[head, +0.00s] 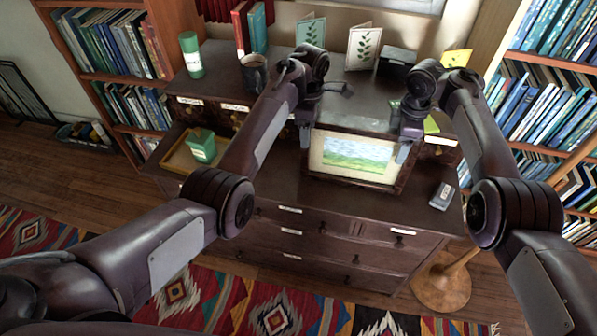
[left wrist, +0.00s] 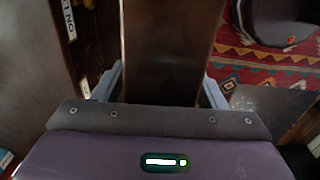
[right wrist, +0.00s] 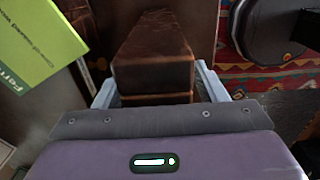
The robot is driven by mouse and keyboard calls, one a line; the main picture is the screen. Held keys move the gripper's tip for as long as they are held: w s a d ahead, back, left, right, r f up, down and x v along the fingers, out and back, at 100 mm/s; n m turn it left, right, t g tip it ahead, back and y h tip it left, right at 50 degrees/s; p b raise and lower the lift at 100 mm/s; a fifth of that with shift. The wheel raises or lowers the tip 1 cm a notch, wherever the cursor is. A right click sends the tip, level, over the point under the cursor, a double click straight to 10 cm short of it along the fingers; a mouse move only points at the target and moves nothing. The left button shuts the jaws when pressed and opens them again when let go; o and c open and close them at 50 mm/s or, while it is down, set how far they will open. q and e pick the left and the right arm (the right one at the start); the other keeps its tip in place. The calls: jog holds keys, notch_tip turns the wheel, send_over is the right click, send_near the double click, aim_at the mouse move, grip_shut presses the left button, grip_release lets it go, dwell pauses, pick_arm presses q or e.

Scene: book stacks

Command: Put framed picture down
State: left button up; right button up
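The framed picture (head: 352,158), a green and blue landscape with a pale mat and dark brown frame, is upright, leaning back slightly, at the middle of the dresser's lower ledge (head: 385,204). Whether its bottom edge touches the ledge is unclear. My left gripper (head: 306,136) is at its left side; the brown frame fills the gap between the fingers in the left wrist view (left wrist: 165,85). My right gripper (head: 405,150) is at its right side, its fingers against both faces of the frame in the right wrist view (right wrist: 155,88).
A green container stands in a wooden tray (head: 181,158) left on the ledge. A small grey box (head: 441,196) lies right of the picture. A green book (right wrist: 38,45) is close beside my right gripper. A mug (head: 253,74), cards and a dark box (head: 397,62) stand on the upper top.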

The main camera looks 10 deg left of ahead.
pick_arm(q)
notch_tip(320, 180, up, 11)
jog(key=shift+r, duration=0.45)
pick_arm(e)
notch_tip(320, 180, up, 8)
jog(key=shift+f, duration=0.25)
dwell(0.5)
